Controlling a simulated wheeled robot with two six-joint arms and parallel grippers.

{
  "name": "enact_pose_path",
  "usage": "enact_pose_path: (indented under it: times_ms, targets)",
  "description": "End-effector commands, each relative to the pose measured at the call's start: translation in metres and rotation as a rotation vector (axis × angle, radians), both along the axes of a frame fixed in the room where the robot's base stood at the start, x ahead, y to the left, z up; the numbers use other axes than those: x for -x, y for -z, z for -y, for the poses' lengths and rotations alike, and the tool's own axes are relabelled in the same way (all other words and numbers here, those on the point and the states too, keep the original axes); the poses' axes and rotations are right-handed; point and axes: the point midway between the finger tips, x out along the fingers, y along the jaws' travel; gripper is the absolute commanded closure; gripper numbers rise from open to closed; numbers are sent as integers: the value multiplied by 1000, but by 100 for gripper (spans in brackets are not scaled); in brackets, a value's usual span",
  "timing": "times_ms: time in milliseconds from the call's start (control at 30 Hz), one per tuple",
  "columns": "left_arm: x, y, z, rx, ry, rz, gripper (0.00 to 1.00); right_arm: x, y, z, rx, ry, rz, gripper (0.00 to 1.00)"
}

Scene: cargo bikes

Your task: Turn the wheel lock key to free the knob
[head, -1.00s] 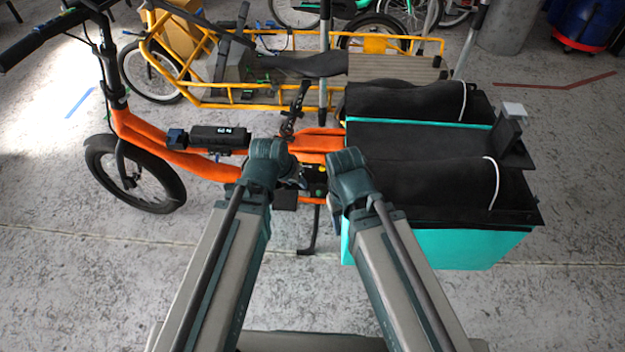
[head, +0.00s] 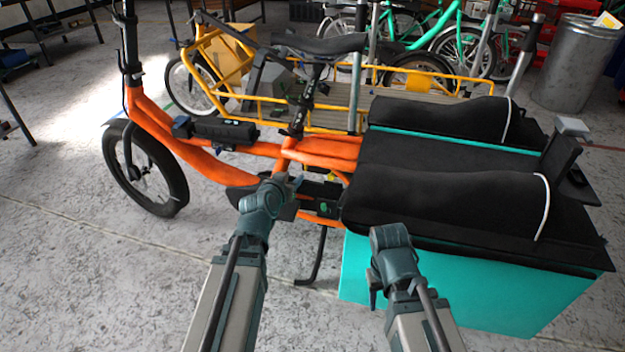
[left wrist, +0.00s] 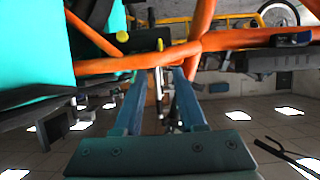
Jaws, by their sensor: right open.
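The orange cargo bike (head: 180,150) stands across the head view with its teal cargo box (head: 470,285). A small green part (head: 323,207) shows on a dark unit low on the frame. My left gripper (head: 294,184) is beside this unit, partly hidden by its own wrist. In the left wrist view its two fingers (left wrist: 159,76) are apart, with no object clearly held. Just beyond them are a yellow knob-like piece (left wrist: 122,36) and a smaller yellow piece (left wrist: 160,44). I cannot tell which is the lock key. My right gripper (head: 374,288) is open in front of the box.
A black padded bench (head: 450,205) tops the cargo box. A kickstand (head: 318,260) hangs below the frame. A yellow cargo bike (head: 330,115) stands close behind, and a metal bin (head: 578,65) is at the back right. The floor at the left front is clear.

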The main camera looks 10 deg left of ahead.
Motion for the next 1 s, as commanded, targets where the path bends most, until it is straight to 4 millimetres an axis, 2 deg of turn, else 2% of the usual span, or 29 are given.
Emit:
enact_pose_path:
  times_ms: [267,367,800,1000]
  targets:
    - [-7,3,-2,-1,-5,7,60,0,5,0,0,0,0,50]
    - [-19,9,-2,0,-4,7,60,0,11,0,0,1,0,50]
    - [-99,43,1,0,-4,7,60,0,44,0,0,10,1,50]
    - [-120,51,2,0,-3,6,60,0,52,0,0,12,1,50]
